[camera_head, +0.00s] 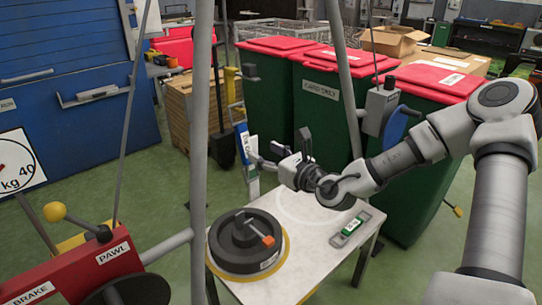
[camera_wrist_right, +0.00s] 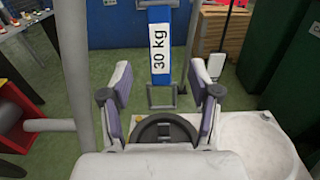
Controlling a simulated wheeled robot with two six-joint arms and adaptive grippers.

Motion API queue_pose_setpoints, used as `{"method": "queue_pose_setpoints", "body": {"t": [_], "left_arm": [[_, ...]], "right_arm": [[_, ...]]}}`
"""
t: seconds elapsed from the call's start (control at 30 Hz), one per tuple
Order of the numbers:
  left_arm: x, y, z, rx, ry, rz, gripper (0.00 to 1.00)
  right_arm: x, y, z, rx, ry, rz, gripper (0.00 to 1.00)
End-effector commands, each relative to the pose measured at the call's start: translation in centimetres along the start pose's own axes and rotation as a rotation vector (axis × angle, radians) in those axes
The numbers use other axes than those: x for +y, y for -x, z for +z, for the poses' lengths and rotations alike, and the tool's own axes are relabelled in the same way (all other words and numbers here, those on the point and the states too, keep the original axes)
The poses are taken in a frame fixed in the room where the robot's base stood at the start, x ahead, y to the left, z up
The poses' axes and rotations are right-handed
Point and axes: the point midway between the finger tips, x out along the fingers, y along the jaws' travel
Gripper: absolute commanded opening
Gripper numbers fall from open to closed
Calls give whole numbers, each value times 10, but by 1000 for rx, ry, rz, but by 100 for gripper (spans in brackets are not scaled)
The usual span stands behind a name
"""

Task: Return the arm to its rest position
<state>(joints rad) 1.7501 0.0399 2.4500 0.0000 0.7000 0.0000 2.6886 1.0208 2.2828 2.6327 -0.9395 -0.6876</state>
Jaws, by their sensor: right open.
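My right arm reaches in from the right in the head view. Its gripper (camera_head: 279,152) is above the far part of the small white table (camera_head: 309,272). In the right wrist view the gripper (camera_wrist_right: 163,95) is open, with two purple-padded fingers apart and nothing held between them. A blue piece labelled "30 kg" (camera_wrist_right: 160,60) shows beyond the fingers, with a grey metal loop (camera_wrist_right: 162,97) at its lower end. It also shows in the head view (camera_head: 243,138), left of the gripper. My left gripper is not in view.
A black round weight (camera_head: 236,258) with an orange part sits on the table. A grey-green device (camera_head: 350,229) lies at its right. Grey poles (camera_head: 199,150) stand in front. A red BRAKE/PAWL unit (camera_head: 75,275) is lower left. Green bins with red lids (camera_head: 330,110) stand behind.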

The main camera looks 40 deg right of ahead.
Motion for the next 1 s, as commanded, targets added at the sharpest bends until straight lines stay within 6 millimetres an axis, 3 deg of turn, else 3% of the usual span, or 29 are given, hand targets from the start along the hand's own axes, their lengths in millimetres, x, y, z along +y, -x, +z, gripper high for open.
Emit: {"method": "queue_pose_setpoints", "body": {"t": [0.2, 0.57, 0.67, 0.73, 0.8, 0.87, 0.9, 0.97, 1.0], "left_arm": [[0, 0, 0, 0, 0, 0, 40], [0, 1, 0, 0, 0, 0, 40], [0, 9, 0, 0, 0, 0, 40], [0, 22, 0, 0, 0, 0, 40], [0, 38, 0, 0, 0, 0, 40], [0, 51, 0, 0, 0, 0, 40], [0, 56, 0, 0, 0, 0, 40], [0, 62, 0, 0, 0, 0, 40], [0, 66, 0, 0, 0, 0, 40]], "right_arm": [[-2, 20, 0, -1, -3, -5, 62], [0, 24, -1, 4, 1, 0, 62], [2, 25, -16, 59, 13, 6, 62], [12, 26, -38, 155, 71, 33, 62], [34, 32, -69, 283, 179, 108, 62], [77, 44, -97, 359, 331, 287, 62], [106, 58, -117, 396, 410, 429, 62], [147, 85, -143, 448, 499, 643, 62], [171, 108, -160, 482, 547, 789, 62]]}}
